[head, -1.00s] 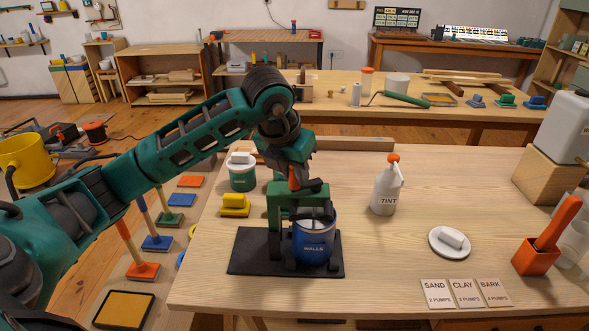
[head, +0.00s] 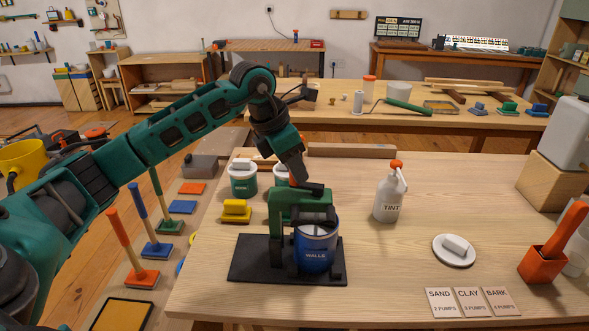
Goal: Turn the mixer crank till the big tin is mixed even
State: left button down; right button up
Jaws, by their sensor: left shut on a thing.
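The blue tin marked WALLS (head: 316,252) stands upright in the mixer, under its green head (head: 287,206) and on its black base plate (head: 255,262). The mixer stands near the left front of the pale wooden table. My left gripper (head: 309,189) is at the top of the mixer, shut on the crank, whose handle is mostly hidden by the fingers and wrist. The paint inside the tin is hidden, so its evenness cannot be seen. My right gripper is not in view.
A white TINT pump bottle (head: 387,199) stands right of the mixer. A yellow block (head: 235,211) and a green-labelled tin (head: 243,180) stand behind left.

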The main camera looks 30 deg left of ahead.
pick_arm(q)
jog(key=shift+w+a+r+m+g+h, duration=0.15)
jog(key=shift+w+m+g+h, duration=0.25)
jog(key=shift+m, duration=0.6)
jog(key=c, duration=0.9)
grip_release()
jog(key=shift+c, duration=0.2)
jog(key=v, duration=1.2)
jog(key=shift+s+r+p, duration=0.15)
jog(key=shift+r+p, duration=0.15)
jog(key=shift+p, duration=0.05)
